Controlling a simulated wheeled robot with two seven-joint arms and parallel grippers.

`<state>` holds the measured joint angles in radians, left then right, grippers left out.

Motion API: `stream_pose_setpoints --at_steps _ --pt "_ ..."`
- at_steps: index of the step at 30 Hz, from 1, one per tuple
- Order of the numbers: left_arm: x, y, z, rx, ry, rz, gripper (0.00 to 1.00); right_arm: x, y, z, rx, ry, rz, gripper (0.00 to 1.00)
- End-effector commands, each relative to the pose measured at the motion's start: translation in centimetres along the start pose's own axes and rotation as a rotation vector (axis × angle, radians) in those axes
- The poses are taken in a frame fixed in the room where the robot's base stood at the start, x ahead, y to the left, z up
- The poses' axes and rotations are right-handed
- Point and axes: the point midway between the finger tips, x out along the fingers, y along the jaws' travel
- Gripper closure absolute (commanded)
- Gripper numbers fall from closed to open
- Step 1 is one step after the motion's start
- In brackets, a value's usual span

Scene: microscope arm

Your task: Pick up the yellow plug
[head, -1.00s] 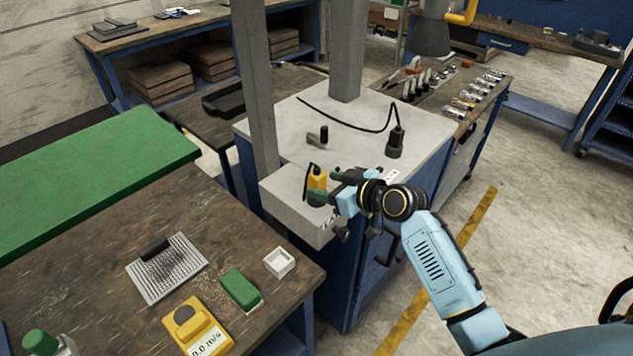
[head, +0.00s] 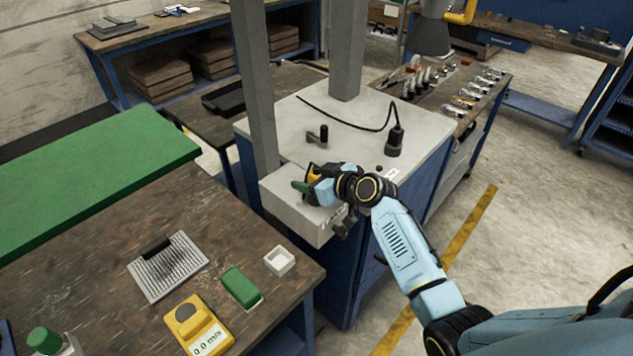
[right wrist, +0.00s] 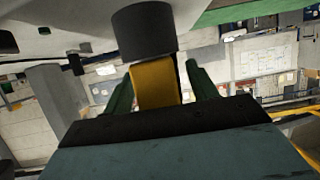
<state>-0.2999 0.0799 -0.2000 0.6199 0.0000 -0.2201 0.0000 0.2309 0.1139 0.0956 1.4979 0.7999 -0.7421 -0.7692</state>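The yellow plug (head: 319,168) is at the grey block on the front of the grey-topped cabinet. In the head view my right gripper (head: 307,184) covers most of it. In the right wrist view the plug's yellow body (right wrist: 155,85) is between the two green fingers of my right gripper (right wrist: 160,88), with its black round end (right wrist: 145,30) beyond them. The left finger is close against the yellow body; a narrow gap shows beside the right finger. The gripper looks open around the plug. My left gripper is not in view.
The grey cabinet top (head: 350,140) carries a black cable with a dark connector (head: 395,140) and a small black knob (head: 318,134). A grey post (head: 257,90) rises close behind the block. The wooden bench (head: 120,260) at left holds a yellow meter (head: 198,325) and a green box (head: 241,287).

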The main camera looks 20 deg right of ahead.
Motion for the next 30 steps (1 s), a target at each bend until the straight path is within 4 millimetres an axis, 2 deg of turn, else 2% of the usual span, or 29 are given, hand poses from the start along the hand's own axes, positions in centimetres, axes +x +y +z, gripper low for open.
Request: stream_pose_setpoints --at_steps 1,11,20,23,30 --pt "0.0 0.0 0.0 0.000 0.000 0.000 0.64 0.0 0.0 0.0 0.000 0.000 0.000 0.48" --pt "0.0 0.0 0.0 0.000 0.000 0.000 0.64 0.0 0.0 0.0 0.000 -0.001 0.000 0.92" --pt "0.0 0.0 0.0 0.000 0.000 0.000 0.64 -0.2 0.1 -0.5 -0.002 0.001 0.001 0.92" --pt "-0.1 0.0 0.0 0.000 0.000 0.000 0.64 -0.8 0.1 -1.9 -0.004 0.003 0.001 0.92" --pt "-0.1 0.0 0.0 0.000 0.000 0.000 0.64 -2.6 0.1 -6.4 -0.006 0.004 0.002 0.92"
